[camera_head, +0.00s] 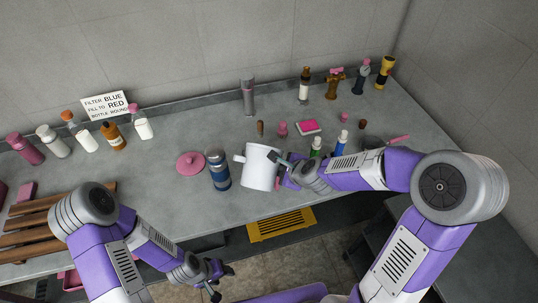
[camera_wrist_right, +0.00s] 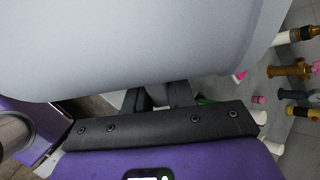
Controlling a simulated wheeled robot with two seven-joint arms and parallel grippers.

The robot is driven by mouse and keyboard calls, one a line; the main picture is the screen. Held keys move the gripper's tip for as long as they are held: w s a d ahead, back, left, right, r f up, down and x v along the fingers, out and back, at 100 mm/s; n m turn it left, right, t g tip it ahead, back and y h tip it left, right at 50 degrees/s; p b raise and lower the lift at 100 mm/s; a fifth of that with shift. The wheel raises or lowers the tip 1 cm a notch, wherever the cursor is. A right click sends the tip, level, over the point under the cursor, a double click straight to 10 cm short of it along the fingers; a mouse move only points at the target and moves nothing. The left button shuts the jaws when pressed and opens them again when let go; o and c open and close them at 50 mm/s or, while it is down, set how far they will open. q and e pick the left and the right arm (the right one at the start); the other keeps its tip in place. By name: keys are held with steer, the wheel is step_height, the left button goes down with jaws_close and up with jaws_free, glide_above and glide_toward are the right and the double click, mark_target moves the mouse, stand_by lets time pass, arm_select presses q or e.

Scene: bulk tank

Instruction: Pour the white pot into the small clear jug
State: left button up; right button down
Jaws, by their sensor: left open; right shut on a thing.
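The white pot (camera_head: 261,168) is near the counter's front edge, with a short stub on its left side. In the right wrist view its pale wall (camera_wrist_right: 150,45) fills the top. My right gripper (camera_head: 287,167) is shut on the pot from the right; its dark fingers (camera_wrist_right: 160,98) are partly hidden by the pot. The pot looks close to upright; I cannot tell whether it touches the counter. My left gripper (camera_head: 213,282) is open and empty, low in front of the counter. I cannot make out the small clear jug in either view.
A blue-banded bottle (camera_head: 218,170) stands just left of the pot, beside a pink lid (camera_head: 190,163). Several bottles line the back left. Small bottles (camera_head: 340,142) and a pink block (camera_head: 308,127) sit right of the pot. A wooden rack (camera_head: 40,222) is at left. The middle-left counter is clear.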

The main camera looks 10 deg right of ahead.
steer(key=shift+s+r+g+p, duration=0.1)
steer(key=shift+r+g+p, duration=0.4)
steer(key=shift+p, duration=1.3)
arm_select(q)
steer(key=v, duration=0.2)
steer(key=d+v, duration=0.1)
steer(key=v, duration=0.1)
steer(key=shift+a+r+p, duration=0.1)
steer(key=shift+r+p, duration=0.2)
steer(key=shift+r, duration=0.15)
arm_select(e)
steer(key=shift+f+g, duration=0.2)
steer(key=shift+g, duration=0.1)
